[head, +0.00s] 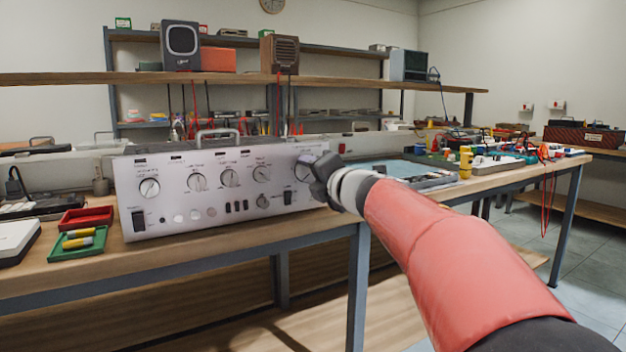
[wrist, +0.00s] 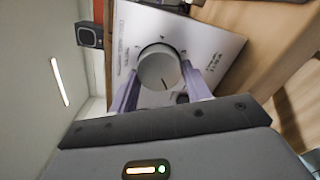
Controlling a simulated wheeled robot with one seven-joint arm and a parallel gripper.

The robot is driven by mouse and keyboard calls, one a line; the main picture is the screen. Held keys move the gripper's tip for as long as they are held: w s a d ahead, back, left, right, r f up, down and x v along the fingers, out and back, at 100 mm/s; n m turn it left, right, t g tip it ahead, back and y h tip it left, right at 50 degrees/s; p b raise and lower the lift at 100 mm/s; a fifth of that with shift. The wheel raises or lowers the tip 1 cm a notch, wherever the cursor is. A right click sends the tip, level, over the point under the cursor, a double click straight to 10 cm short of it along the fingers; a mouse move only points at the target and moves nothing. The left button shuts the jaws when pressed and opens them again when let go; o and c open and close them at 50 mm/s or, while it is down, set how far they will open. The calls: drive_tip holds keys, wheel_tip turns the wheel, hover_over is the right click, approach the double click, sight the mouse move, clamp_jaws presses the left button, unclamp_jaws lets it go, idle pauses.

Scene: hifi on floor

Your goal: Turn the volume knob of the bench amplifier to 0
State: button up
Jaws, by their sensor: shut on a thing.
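The bench amplifier (head: 215,215) is a silver-grey box with a top handle, standing on the wooden bench. Its front has several round knobs, a row of small buttons and dark switches. My gripper (head: 314,172) is at the right end of this front and mostly hides the knob there. In the wrist view, my gripper (wrist: 158,76) has its two pale lilac fingers shut on either side of a round grey knob (wrist: 156,66). A dark pointer line on the knob's face points toward the picture's bottom, slightly right. Scale marks surround it on the amplifier panel (wrist: 210,45); their lettering is too small to read.
Left of the amplifier, a red tray (head: 87,217) and a green tray (head: 78,243) with yellow cylinders lie on the bench (head: 180,262). Boards, cables and small parts crowd the bench to the right. Shelves with old equipment stand behind.

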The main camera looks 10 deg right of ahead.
drive_tip(key=shift+f+n, duration=0.15)
drive_tip(key=shift+n, duration=0.35)
drive_tip(key=o, duration=1)
drive_tip(key=shift+v, duration=3.9)
